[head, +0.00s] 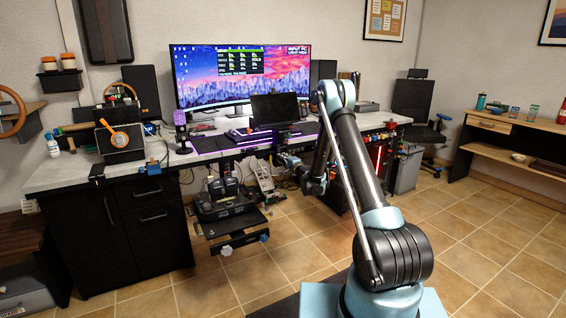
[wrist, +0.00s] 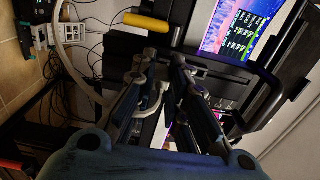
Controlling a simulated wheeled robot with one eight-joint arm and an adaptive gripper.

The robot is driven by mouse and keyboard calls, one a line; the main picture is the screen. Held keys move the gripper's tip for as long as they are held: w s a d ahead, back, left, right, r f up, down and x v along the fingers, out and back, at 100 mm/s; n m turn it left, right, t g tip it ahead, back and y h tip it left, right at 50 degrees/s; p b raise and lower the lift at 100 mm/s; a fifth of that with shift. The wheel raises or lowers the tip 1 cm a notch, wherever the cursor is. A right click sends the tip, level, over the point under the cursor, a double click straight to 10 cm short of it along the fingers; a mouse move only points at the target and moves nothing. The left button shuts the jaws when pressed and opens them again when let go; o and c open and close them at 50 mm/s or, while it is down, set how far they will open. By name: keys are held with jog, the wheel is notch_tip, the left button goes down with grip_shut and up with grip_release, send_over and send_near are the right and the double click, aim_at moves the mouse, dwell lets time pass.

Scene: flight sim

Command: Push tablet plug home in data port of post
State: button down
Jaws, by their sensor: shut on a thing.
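My gripper (wrist: 164,60) reaches up the middle of the wrist view, its fingers close together at the tips. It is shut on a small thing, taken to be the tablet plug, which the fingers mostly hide. A pale cable (wrist: 150,108) loops beside and between the fingers. The fingertips are over dark equipment by the desk edge; I cannot make out the post's data port or tell whether the plug touches it. In the head view my gripper (head: 287,160) is small, at the desk's front edge, below a dark laptop-like screen (head: 275,110).
A yellow cylinder (wrist: 146,21) lies just beyond the fingertips. A white socket box (wrist: 70,32) and loose cables are at the upper left. The wide monitor (head: 240,75) stands on the desk. A pedal unit (head: 225,200) is beneath it. The tiled floor in front is free.

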jog(key=shift+w+a, duration=0.3)
jog(key=shift+w, duration=0.15)
dwell(0.6)
jog(key=shift+s+d, duration=0.1)
dwell(0.4)
jog(key=shift+v, duration=1.8)
jog(key=shift+x, duration=1.35)
jog(key=shift+w+a, duration=0.25)
jog(key=shift+w, duration=0.1)
dwell(1.6)
jog(key=shift+v, duration=1.8)
